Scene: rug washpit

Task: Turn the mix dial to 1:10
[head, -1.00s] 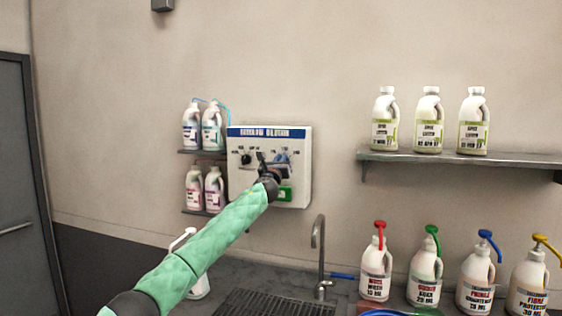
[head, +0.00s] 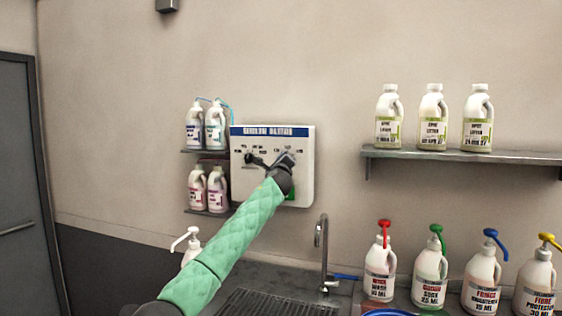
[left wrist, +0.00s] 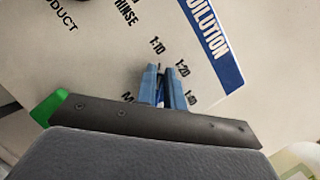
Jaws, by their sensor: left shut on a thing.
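The white dilution panel (head: 304,180) with a blue title strip hangs on the back wall. My left gripper (head: 286,157) is at its upper right part. In the left wrist view the blue fingers (left wrist: 170,87) are shut on the mix dial, which they mostly hide. Printed marks 1:10 (left wrist: 157,46), 1:20 (left wrist: 182,68) and 1:40 (left wrist: 190,97) show around the fingers. A dark sliver shows between the fingertips near 1:20; I cannot tell exactly where the dial points. My right gripper is in neither view.
A green part (head: 290,196) of the panel shows behind my wrist. Small shelves with bottles (head: 205,187) stand close left of the panel. A tap (head: 322,255) rises below right. Pump bottles (head: 430,275) line the counter, and a bottle shelf (head: 460,156) is at right.

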